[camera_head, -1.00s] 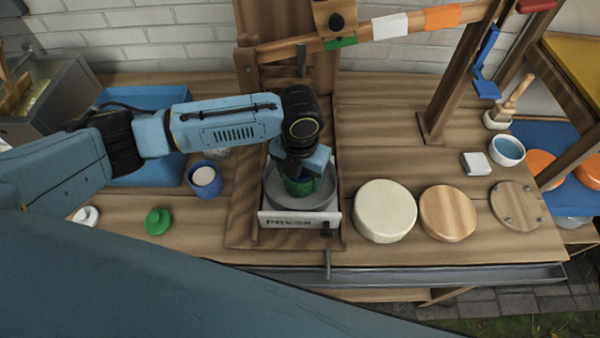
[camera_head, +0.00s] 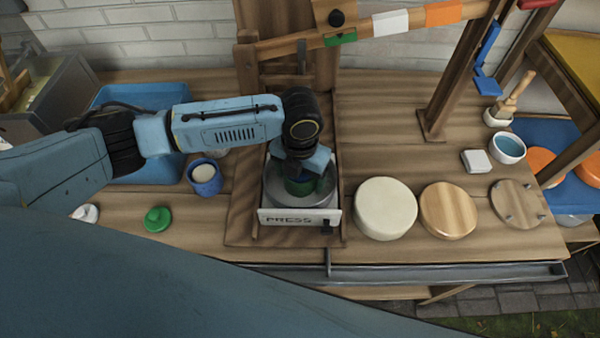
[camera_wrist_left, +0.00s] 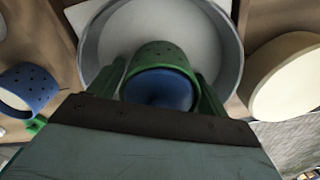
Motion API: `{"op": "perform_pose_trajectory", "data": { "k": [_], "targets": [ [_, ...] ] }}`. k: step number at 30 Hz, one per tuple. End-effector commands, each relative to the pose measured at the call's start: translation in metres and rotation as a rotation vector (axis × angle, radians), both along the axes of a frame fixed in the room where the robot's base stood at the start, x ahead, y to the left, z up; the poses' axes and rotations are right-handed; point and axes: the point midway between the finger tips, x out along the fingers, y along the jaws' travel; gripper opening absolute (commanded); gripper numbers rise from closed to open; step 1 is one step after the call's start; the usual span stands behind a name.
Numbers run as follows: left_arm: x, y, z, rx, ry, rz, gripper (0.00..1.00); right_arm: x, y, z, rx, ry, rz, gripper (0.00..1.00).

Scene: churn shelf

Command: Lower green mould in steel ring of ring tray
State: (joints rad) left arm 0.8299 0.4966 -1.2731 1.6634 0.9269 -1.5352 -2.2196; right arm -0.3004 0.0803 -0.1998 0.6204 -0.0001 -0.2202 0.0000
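The green mould (camera_head: 300,187) is a perforated cup standing inside the round steel ring (camera_head: 328,188) of the ring tray (camera_head: 272,217), whose white front reads PRESS. My left gripper (camera_head: 303,172) reaches down over the mould from above. In the left wrist view the green mould (camera_wrist_left: 160,54) sits between the two fingers, within the steel ring (camera_wrist_left: 226,42), with a blue round piece at its near side. The fingers appear closed on the mould's sides. The mould's base is hidden. My right gripper is not in view.
A blue mould (camera_head: 205,178) stands left of the press, with a green lid (camera_head: 157,219) nearer the front. A cream disc (camera_head: 385,209) and a wooden disc (camera_head: 447,211) lie to the right. The press lever (camera_head: 400,24) crosses above.

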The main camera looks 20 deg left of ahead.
Motion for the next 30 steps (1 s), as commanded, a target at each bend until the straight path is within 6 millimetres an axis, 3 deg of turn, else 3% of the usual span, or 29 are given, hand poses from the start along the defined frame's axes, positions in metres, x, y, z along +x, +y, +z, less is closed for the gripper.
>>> {"op": "perform_pose_trajectory", "data": {
  "k": [3, 14, 30],
  "targets": [
    [0.0, 0.0, 0.0, 0.0, 0.0, 0.0, 0.91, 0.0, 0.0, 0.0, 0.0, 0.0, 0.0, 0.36],
    [0.0, 0.0, 0.007, 0.0, 0.0, 0.0, 0.91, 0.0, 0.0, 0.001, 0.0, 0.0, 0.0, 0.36],
    [0.0, 0.0, 0.114, 0.0, -0.003, 0.0, 0.91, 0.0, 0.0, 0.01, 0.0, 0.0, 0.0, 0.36]
  ]
}}
